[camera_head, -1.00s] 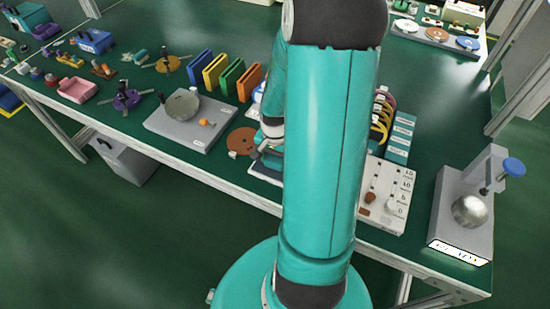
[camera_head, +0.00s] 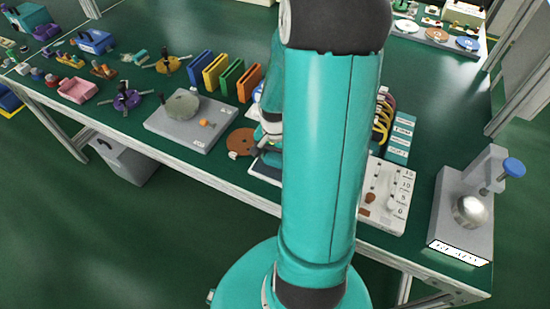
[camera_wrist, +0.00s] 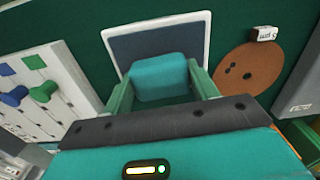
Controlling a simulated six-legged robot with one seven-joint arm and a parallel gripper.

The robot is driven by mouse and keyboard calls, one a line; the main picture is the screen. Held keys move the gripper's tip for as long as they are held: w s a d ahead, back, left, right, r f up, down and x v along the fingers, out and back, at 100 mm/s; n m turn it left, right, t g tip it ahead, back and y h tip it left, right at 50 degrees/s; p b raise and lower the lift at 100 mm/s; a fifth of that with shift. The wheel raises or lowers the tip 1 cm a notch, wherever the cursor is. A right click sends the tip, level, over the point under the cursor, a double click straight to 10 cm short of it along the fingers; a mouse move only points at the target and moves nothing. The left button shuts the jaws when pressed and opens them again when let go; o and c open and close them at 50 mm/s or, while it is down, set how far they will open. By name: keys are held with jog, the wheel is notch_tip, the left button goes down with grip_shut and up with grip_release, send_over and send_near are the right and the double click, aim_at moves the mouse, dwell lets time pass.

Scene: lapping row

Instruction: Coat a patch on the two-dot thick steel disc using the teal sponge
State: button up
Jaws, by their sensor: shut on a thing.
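My gripper (camera_wrist: 162,92) is shut on the teal sponge (camera_wrist: 160,72), with one green finger on each side of it. The sponge is over the dark blue pad of a white-rimmed tray (camera_wrist: 118,46). I cannot tell if it touches the pad. In the head view my arm hides most of the gripper and the sponge. A round grey disc (camera_head: 181,104) lies on a grey plate unit (camera_head: 160,127) left of my arm. A silvery round piece (camera_head: 470,210) sits in a stand at the right. I cannot make out two dots on either.
A brown disc (camera_wrist: 250,70) with dark spots lies right of the tray, by a small marked tag. A white panel with knobs (camera_head: 388,190) stands right of my arm. Blue, yellow, green and orange upright slabs (camera_head: 232,77) stand behind the plate unit. The table's front edge is close.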

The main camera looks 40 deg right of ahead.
aim_at(275, 156)
jog(key=shift+r, duration=2.6)
jog(key=shift+s, duration=0.1)
